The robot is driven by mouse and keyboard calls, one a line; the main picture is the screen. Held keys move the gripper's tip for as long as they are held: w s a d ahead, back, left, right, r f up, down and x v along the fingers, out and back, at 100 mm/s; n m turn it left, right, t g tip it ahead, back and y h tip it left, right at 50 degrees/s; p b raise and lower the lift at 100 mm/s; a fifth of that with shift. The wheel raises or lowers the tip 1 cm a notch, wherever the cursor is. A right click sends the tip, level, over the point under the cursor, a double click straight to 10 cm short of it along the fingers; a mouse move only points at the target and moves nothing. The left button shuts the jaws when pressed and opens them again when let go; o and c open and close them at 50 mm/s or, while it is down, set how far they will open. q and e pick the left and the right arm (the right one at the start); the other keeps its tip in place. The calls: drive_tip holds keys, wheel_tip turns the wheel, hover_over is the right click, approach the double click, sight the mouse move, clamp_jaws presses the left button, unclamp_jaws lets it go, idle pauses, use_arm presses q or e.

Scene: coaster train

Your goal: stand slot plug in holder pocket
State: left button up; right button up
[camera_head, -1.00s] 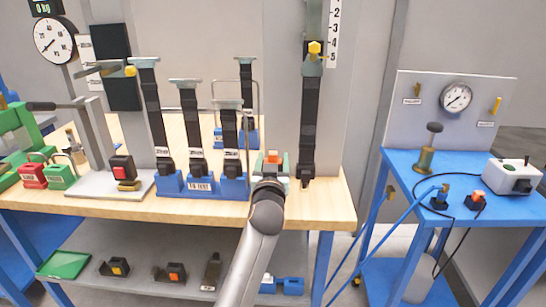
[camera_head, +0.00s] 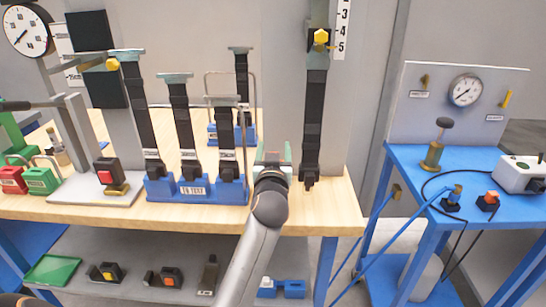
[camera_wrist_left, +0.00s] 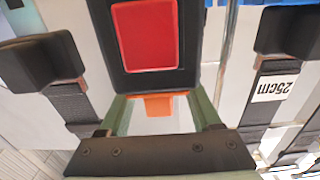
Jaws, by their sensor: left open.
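My left gripper (camera_head: 273,153) is at the front of the bench, right of the blue holder rack (camera_head: 197,190); my own arm covers much of it. In the left wrist view its greenish fingers are apart, with an orange piece (camera_wrist_left: 159,104), probably the slot plug, between them and gaps on both sides. The orange piece is against the lower edge of a black body with a red square (camera_wrist_left: 147,36); I cannot tell whether it is in a slot there. I cannot tell which pocket is the plug's holder pocket. My right gripper is not in view.
Black straps stand in the blue rack. Another strap (camera_head: 314,120) hangs close right of my gripper. A plate (camera_head: 101,188) with a red-button block is at the left. A blue table (camera_head: 466,160) stands right. A lower shelf (camera_head: 138,255) holds small parts.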

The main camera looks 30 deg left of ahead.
use_arm(q)
drive_tip(key=shift+s+d+r, duration=0.1)
drive_tip(key=shift+c, duration=0.3)
clamp_jaws()
idle(0.4)
